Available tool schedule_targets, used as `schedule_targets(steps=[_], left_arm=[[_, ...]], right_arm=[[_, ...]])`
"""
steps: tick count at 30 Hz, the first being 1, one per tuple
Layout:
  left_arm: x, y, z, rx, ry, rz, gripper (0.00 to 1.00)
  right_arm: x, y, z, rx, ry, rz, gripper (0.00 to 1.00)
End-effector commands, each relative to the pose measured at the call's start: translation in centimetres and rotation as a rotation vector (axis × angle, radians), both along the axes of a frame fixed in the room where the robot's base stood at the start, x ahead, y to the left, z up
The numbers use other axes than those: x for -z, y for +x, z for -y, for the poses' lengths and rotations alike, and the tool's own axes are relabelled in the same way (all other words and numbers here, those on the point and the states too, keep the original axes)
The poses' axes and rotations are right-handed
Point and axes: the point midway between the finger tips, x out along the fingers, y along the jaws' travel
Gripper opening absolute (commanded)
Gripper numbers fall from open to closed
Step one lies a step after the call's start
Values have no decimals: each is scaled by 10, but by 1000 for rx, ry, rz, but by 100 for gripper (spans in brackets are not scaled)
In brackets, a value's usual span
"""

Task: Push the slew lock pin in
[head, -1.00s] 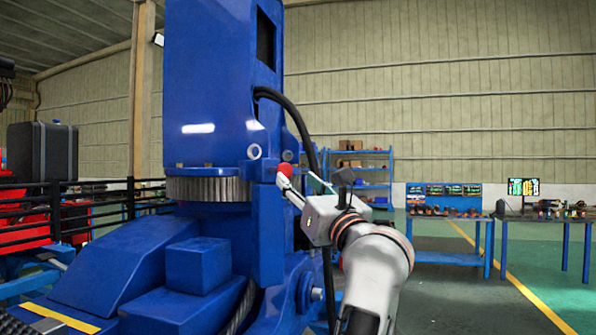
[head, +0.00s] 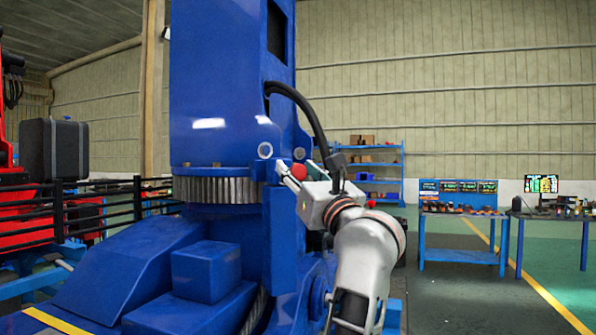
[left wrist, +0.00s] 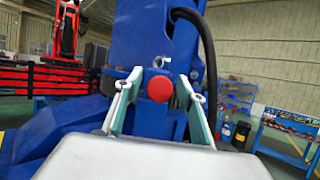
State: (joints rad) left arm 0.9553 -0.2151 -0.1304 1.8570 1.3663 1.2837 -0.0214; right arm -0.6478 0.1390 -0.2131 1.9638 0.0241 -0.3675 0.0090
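The slew lock pin shows as a round red knob (head: 299,172) on the right side of the blue crane column (head: 215,90), near the toothed slew ring (head: 215,190). Its shaft is hidden. My left gripper (head: 298,166) is open, with one finger on each side of the knob in the picture. In the left wrist view, the red knob (left wrist: 159,88) lies between the two spread fingertips (left wrist: 158,84), with a gap on both sides. I cannot tell how far ahead of the palm it is. My right gripper is not in view.
A black hose (head: 310,113) hangs from the column close to the gripper; it also runs right of the fingers in the wrist view (left wrist: 207,50). Blue crane base blocks (head: 205,270) stand below left. Blue shelves (head: 378,170) and a workbench (head: 460,230) stand farther back.

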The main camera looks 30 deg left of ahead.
Motion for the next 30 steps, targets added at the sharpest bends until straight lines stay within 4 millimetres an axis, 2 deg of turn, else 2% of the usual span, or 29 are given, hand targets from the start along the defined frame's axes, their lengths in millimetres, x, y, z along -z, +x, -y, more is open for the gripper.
schedule_targets(steps=[1,3,4,11,19,27,28,30], left_arm=[[0,0,0,0,0,0,24],[0,0,0,0,0,0,5],[0,0,0,0,0,0,0],[0,4,-6,-2,0,-2,0],[-1,27,-44,-3,2,-2,0],[-1,28,-47,-1,0,0,0],[-1,28,-47,-2,0,0,27],[-1,28,-47,-2,0,1,42]], right_arm=[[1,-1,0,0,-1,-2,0],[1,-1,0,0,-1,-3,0],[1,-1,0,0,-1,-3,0],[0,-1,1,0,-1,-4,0],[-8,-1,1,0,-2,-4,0],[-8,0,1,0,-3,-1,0],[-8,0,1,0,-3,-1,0],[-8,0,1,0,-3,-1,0]])
